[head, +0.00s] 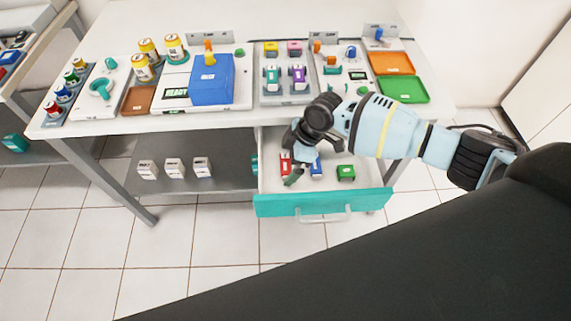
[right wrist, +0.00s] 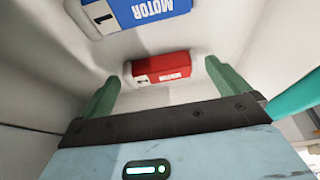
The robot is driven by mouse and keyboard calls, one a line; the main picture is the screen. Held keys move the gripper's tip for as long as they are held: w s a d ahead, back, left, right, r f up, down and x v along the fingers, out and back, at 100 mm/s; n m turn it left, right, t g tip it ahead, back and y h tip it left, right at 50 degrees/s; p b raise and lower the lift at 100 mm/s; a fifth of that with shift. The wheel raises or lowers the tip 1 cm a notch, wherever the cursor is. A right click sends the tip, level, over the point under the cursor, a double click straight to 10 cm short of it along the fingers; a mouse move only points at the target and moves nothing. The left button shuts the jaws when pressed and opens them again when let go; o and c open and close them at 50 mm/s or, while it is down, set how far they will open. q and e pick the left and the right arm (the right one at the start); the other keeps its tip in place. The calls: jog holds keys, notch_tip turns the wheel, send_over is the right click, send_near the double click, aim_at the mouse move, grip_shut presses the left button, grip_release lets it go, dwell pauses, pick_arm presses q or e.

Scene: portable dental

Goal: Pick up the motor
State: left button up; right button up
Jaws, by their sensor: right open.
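A blue block (right wrist: 140,10) with a white label reading MOTOR and a 1 lies at the top of the right wrist view, partly cut off. In the head view the blue block (head: 316,168) sits in the open drawer. A red block (right wrist: 160,67) with a white label, its lettering too small to read surely, lies between my right fingers in the wrist view. It also shows in the head view (head: 285,164). My right gripper (head: 297,172) reaches down into the drawer, open, fingers apart at either side of the red block. My left gripper is out of view.
The drawer (head: 322,204) is open, with a teal front and a handle. A green block (head: 345,173) lies at its right. The white tabletop (head: 240,25) above carries devices, bottles and trays. White boxes (head: 174,167) stand on the lower shelf.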

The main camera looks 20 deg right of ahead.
jog(key=shift+a+f, duration=0.15)
jog(key=shift+f, duration=0.2)
jog(key=c, duration=0.9)
jog(key=shift+r, duration=0.1)
jog(key=shift+c, duration=0.2)
